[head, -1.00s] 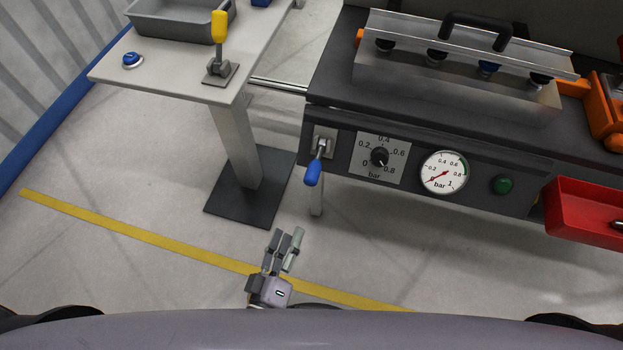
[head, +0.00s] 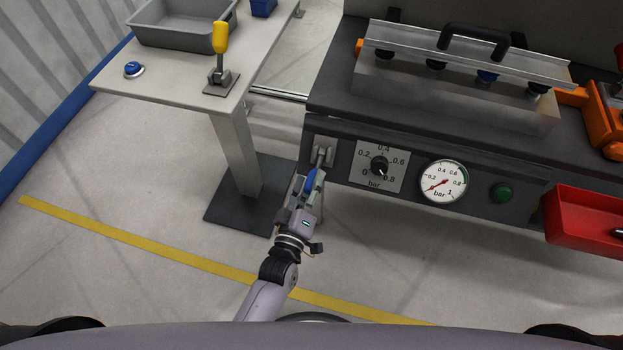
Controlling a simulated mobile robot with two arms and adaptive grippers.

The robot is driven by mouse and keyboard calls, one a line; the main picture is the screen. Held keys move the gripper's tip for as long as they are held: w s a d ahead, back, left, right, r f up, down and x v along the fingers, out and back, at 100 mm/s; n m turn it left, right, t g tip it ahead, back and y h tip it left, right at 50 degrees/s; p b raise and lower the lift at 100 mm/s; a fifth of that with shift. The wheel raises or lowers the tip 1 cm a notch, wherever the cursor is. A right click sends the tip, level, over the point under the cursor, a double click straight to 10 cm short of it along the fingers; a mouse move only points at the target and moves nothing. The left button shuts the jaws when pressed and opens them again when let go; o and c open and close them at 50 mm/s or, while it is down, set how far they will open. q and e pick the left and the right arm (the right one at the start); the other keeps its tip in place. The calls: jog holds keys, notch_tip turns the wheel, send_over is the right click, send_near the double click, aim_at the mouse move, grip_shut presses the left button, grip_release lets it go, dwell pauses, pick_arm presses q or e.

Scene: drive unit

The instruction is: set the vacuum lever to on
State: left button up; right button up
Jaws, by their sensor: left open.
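The blue-handled lever (head: 313,180) hangs from a metal bracket on the left end of the dark front panel (head: 340,183). Its handle points down and slightly left. My left gripper (head: 306,186) is open at the blue handle, with its fingers overlapping the handle in the view. Part of the handle is hidden, and I cannot tell whether the fingers touch it. My right gripper is not in view.
A dial knob (head: 379,166), a round gauge (head: 443,181) and a green button (head: 502,193) sit right of the lever. A yellow-handled lever (head: 220,38) and a blue button (head: 134,69) are on the side table (head: 175,80). A red bin (head: 580,220) juts out at right.

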pick_arm(q)
jog(key=shift+w+d, duration=0.15)
jog(key=shift+w, duration=0.35)
grip_shut()
dwell(0.3)
